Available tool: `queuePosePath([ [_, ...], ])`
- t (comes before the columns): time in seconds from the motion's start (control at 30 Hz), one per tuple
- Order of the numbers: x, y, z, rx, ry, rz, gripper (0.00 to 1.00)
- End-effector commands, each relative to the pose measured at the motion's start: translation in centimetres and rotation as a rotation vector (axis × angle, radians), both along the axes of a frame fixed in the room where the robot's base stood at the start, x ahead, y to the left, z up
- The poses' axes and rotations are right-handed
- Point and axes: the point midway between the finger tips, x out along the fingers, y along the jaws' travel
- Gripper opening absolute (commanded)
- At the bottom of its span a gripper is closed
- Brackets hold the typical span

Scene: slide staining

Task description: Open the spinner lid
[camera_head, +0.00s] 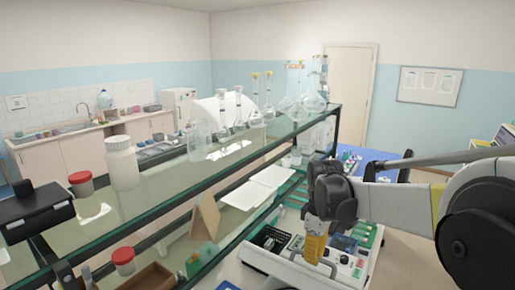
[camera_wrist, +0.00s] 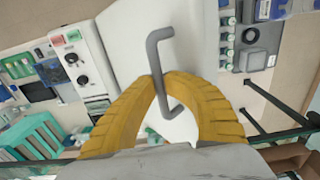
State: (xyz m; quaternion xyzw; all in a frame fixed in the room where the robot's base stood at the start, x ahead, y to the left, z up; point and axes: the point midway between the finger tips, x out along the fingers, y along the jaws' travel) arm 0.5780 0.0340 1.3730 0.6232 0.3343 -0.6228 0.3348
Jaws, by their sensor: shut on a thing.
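The spinner lid shows as a plain white panel (camera_wrist: 125,28) in the wrist view, with a grey bent bar handle (camera_wrist: 163,48) in front of it. My gripper (camera_wrist: 166,82) has two yellow ribbed fingers, and their tips are closed on the handle's bar. In the head view my gripper (camera_head: 315,250) points down over a white unit on the bench, with the grey handle (camera_head: 327,268) just below the fingers. My arm and fingers hide part of the unit, and I cannot tell from here how far the lid is raised.
A control panel with dark knobs (camera_wrist: 78,65) lies left of the lid in the wrist view. A glass shelf (camera_head: 215,150) carrying glassware and a white bottle (camera_head: 122,163) runs close left of my arm.

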Motion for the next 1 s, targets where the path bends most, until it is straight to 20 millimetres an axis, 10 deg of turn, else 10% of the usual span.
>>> queuePosePath([
  [1.0, 3.4, -2.3, 2.2, -0.001, -0.001, -0.002, 0.00],
])
